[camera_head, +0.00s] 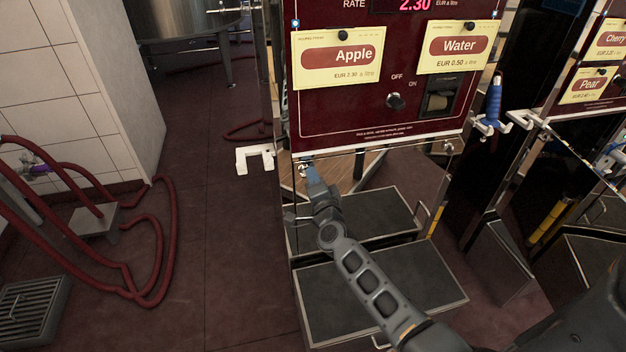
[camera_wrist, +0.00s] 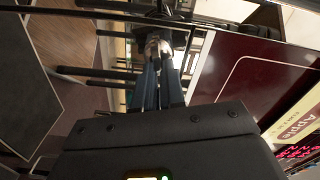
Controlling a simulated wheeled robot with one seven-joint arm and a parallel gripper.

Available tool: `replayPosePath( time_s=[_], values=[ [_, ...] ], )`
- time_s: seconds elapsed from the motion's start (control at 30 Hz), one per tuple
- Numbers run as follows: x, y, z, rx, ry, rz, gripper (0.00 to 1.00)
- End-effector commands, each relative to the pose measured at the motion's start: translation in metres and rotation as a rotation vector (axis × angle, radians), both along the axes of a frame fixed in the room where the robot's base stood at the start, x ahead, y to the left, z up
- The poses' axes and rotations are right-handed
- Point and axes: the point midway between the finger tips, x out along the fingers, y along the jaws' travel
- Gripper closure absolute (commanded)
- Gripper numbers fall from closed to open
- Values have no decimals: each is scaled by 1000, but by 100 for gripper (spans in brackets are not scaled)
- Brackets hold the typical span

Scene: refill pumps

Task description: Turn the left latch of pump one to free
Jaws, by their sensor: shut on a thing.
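The pump with the Apple and Water labels has a dark red front panel (camera_head: 350,118) with a white lower edge. My gripper (camera_head: 310,172) is just below the lower left part of this panel, its bluish fingers pointing up. In the wrist view the two fingers (camera_wrist: 158,80) are close together, shut on a small shiny metal piece (camera_wrist: 155,46) at their tips. This appears to be the left latch; the fingers cover much of it, so its exact angle cannot be told. A small metal fitting (camera_head: 449,147) shows under the panel's right end.
A white bracket (camera_head: 254,158) sticks out left of the pump. A blue-handled nozzle (camera_head: 493,100) hangs at its right. A grey-topped step (camera_head: 420,292) lies below my arm. Red hoses (camera_head: 165,240) lie on the floor at left; the floor between is clear.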

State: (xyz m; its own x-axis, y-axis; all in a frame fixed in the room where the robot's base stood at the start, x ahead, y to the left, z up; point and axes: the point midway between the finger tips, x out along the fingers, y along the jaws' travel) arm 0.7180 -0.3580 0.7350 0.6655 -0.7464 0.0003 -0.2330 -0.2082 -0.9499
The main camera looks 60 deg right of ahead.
Motion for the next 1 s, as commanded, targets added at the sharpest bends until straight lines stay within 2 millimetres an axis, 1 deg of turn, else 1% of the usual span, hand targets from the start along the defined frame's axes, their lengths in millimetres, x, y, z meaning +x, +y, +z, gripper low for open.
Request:
replayPosePath(
  time_s=[0.03,0.4,0.67,1.0],
  values=[
    [-1,0,-3,26,-28,1,100],
    [-1,0,-6,176,-194,0,100],
    [-1,0,-6,217,-240,0,100],
    [-1,0,-6,225,-247,0,100]
  ],
)
